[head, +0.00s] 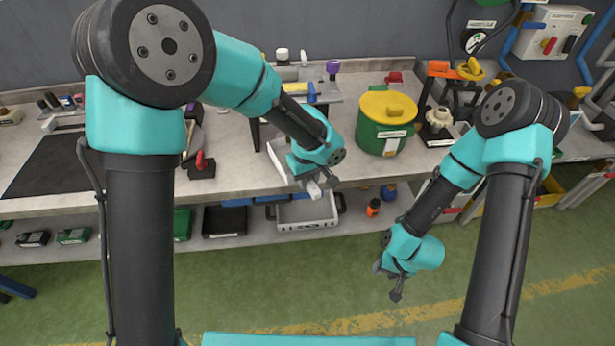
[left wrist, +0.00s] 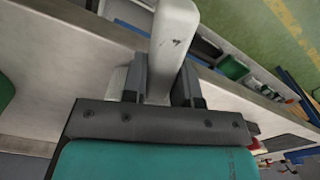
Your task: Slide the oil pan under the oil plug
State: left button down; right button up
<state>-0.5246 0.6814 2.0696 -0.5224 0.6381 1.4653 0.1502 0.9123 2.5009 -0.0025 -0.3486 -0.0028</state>
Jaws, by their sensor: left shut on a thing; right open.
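A white tray-like pan (head: 280,154), which looks like the oil pan, sits at the front of the bench, partly hidden behind my left arm. My left gripper (head: 316,184) is over the bench's front edge, shut on a pale bar that looks like the pan's handle (left wrist: 172,45). In the left wrist view the bar runs between the two dark fingers and sticks out past them. A grey raised stand (head: 312,91) with dark legs is behind the pan. I cannot make out the oil plug. My right gripper (head: 387,281) is open and empty, low in front of the bench.
A green pot with a yellow lid (head: 388,107) stands right of my left gripper. A red-and-black tool (head: 201,167) lies left of the pan. A grey bin (head: 306,211) is on the shelf below. Bare bench (head: 345,160) shows between gripper and pot.

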pick_arm(q)
jog(key=shift+f, duration=0.25)
jog(key=c, duration=0.8)
grip_release()
jog(key=shift+r, duration=0.15)
notch_tip(320, 180, up, 17)
dwell(0.4)
